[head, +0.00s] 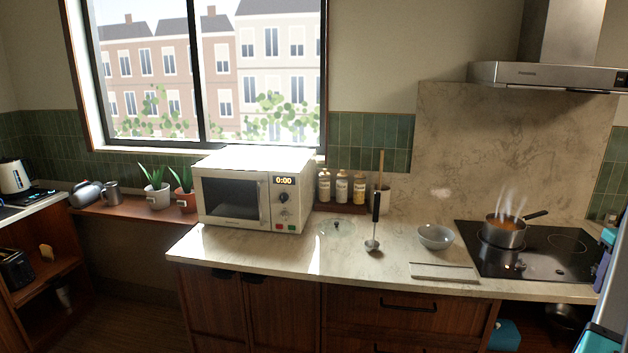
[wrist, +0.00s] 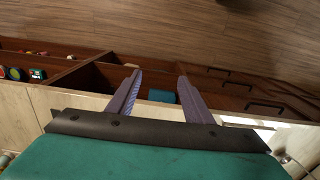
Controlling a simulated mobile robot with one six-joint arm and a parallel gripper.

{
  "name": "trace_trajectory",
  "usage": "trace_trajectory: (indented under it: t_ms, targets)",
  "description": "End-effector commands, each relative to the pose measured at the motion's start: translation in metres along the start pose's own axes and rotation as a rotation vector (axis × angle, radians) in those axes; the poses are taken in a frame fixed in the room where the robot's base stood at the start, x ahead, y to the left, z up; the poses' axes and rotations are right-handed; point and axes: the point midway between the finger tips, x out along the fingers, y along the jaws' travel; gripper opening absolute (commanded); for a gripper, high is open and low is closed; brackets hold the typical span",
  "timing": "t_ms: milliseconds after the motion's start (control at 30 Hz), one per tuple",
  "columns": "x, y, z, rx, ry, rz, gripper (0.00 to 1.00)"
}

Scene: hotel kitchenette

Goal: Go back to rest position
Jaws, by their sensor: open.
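My gripper (wrist: 158,90) shows in the wrist view with its two grey-purple fingers spread apart and nothing between them. In that view it hangs over the cabinet fronts and the wooden floor. In the head view only parts of my arm show at the right edge; the fingers are out of sight there.
The counter (head: 300,256) holds a microwave (head: 247,190), a ladle (head: 374,225), a grey bowl (head: 435,237) and a glass lid (head: 337,227). A steaming pot (head: 503,233) stands on the black cooktop (head: 560,262). Drawer handles (head: 408,306) stick out below. The floor (wrist: 235,35) looks clear.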

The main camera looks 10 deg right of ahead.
Motion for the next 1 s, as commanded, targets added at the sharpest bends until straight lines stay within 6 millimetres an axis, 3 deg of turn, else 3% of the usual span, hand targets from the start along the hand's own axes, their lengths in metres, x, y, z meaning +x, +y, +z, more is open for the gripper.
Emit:
trace_trajectory:
  t_ms: [267, 500, 733, 1000]
  targets:
    - [0.035, -0.028, -0.012, -0.013, -0.015, -0.011, 0.46]
    - [0.083, -0.066, -0.025, -0.029, -0.036, -0.025, 0.46]
    - [0.159, -0.135, -0.036, -0.058, -0.073, -0.043, 0.46]
    - [0.249, -0.223, -0.033, -0.090, -0.125, -0.060, 0.46]
